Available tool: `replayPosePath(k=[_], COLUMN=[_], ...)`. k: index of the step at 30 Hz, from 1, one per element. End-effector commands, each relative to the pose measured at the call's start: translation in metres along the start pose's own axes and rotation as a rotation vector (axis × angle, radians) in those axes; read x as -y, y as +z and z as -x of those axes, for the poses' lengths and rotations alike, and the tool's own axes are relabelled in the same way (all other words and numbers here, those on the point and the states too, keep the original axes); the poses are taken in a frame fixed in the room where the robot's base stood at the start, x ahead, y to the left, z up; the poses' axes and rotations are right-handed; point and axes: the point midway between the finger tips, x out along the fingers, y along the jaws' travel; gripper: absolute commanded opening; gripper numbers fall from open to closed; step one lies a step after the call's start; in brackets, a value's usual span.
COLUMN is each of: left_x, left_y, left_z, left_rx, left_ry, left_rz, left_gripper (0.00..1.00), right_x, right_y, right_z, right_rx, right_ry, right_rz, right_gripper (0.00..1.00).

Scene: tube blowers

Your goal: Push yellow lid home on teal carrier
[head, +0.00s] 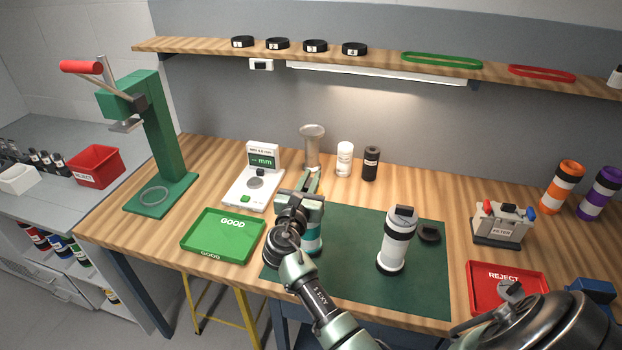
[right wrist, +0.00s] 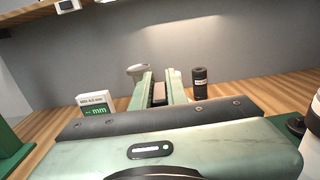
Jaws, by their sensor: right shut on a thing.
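A carrier with teal and white bands (head: 314,240) stands on the green mat, mostly hidden behind my right gripper and wrist. My right gripper (head: 309,184) is just above and behind it in the head view. In the right wrist view, its two pale green fingers (right wrist: 159,88) are close together, with a small brownish piece between them that I cannot identify. No yellow lid can be made out in either view. Whether the carrier's top is covered is hidden. My left gripper is not in view.
A white carrier with black ends (head: 397,243) stands on the green mat (head: 345,285), beside a black cap (head: 429,234). A green GOOD tray (head: 222,236) lies left, a red REJECT tray (head: 508,290) right. A gauge (head: 255,185) and small bottles stand behind.

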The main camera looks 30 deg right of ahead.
Motion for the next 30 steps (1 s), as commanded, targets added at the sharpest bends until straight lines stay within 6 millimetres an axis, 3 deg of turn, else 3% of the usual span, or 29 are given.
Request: replayPosePath(k=[15, 30], left_x=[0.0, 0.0], left_y=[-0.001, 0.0], left_z=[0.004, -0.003], left_rx=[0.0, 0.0], left_ry=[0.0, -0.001], left_rz=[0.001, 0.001], left_gripper=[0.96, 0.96], right_x=[0.0, 0.0], right_y=[0.0, -0.011], right_z=[0.0, 0.0], right_rx=[0.0, 0.0], right_ry=[0.0, 0.0], right_rz=[0.001, 0.0], right_gripper=[0.0, 0.0])
